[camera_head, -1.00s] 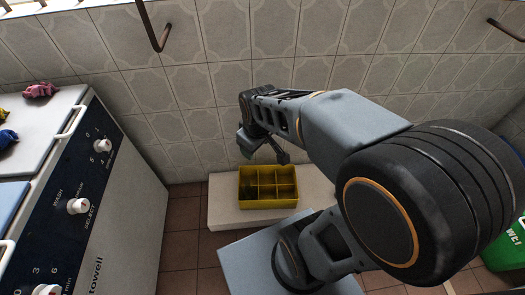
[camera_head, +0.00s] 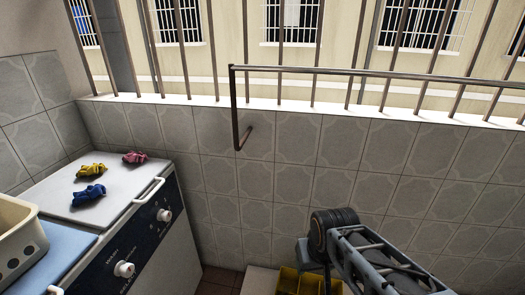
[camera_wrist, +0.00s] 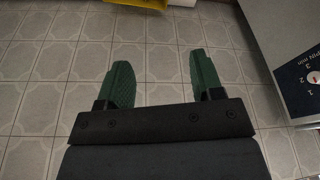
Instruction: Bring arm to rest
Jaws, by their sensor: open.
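My gripper (camera_wrist: 160,78) is open and empty in the wrist view, its two green fingers apart with grey wall tiles beyond them. In the head view my arm (camera_head: 375,262) reaches up from the lower right edge, in front of the tiled wall. The fingers cannot be made out in that view. No object is held.
A yellow divided box (camera_head: 288,281) is at the bottom of the head view, partly hidden by my arm. A white washing machine (camera_head: 120,215) stands at left, with yellow, blue and pink crumpled cloths (camera_head: 89,195) and a beige basket (camera_head: 22,225).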

